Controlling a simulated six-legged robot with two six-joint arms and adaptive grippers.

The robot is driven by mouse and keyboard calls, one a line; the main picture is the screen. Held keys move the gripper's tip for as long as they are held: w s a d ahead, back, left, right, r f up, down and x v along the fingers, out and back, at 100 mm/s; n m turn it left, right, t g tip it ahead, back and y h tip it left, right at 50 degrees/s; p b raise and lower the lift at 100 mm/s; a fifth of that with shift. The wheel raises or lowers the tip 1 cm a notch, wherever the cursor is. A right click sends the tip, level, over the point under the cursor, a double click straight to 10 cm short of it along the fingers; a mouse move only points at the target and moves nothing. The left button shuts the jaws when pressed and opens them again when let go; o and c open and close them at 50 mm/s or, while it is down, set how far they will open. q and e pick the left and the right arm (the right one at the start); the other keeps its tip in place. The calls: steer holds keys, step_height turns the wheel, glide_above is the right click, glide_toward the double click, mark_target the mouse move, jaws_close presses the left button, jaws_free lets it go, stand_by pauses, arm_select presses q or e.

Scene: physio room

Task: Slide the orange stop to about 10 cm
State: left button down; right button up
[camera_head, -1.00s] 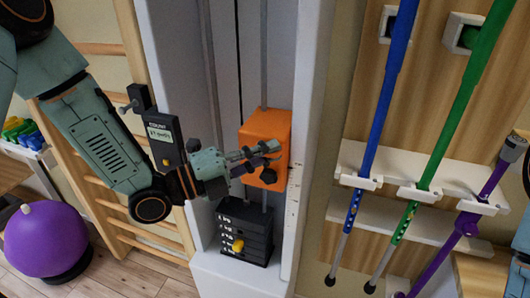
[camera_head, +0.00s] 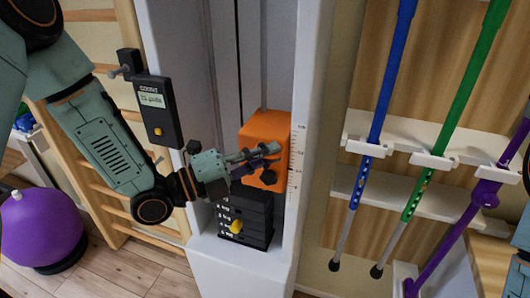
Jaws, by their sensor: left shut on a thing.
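The orange stop (camera_head: 262,129) sits in the pale upright column, just above the black weight stack (camera_head: 258,206). A black knob shows low on its front face. My left gripper (camera_head: 268,155) comes in from the left and is shut on the stop at its front; the fingers hide part of that face. A scale with dark marks (camera_head: 297,160) runs down the column's edge, right of the stop. Its numbers are too small to read surely. My right gripper is out of view.
A black counter box (camera_head: 158,110) hangs left of the column, close to my left arm. A yellow pin (camera_head: 236,226) sticks out of the stack. Blue (camera_head: 384,95), green (camera_head: 455,110) and purple (camera_head: 455,235) poles stand in a white rack at right. A purple ball (camera_head: 40,228) lies lower left.

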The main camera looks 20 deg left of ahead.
arm_select(q)
steer(key=shift+f, duration=0.1)
steer(key=c, duration=1.4)
jaws_free()
steer(key=shift+s, duration=0.15)
steer(key=shift+a, duration=0.15)
steer(key=shift+v, duration=3.5)
steer(key=shift+s, duration=0.1)
